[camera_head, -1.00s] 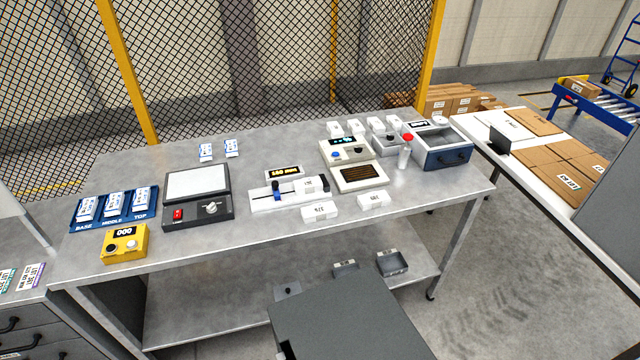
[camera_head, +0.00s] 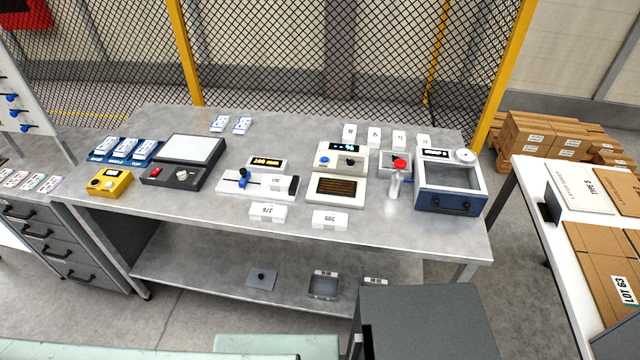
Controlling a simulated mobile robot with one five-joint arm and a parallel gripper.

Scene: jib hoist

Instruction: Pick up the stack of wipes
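I cannot make out for sure which thing is the stack of wipes. Small white packs with blue marks stand in a blue tray (camera_head: 149,161) labelled in three places, at the left of the steel bench (camera_head: 270,135). Two similar packs (camera_head: 230,124) lie at the back of the bench. Several white blocks stand in a row (camera_head: 373,138) at the back right, and two more numbered blocks (camera_head: 268,211) lie at the front edge. My gripper is not in view.
A white table with cartons (camera_head: 600,252) stands right.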

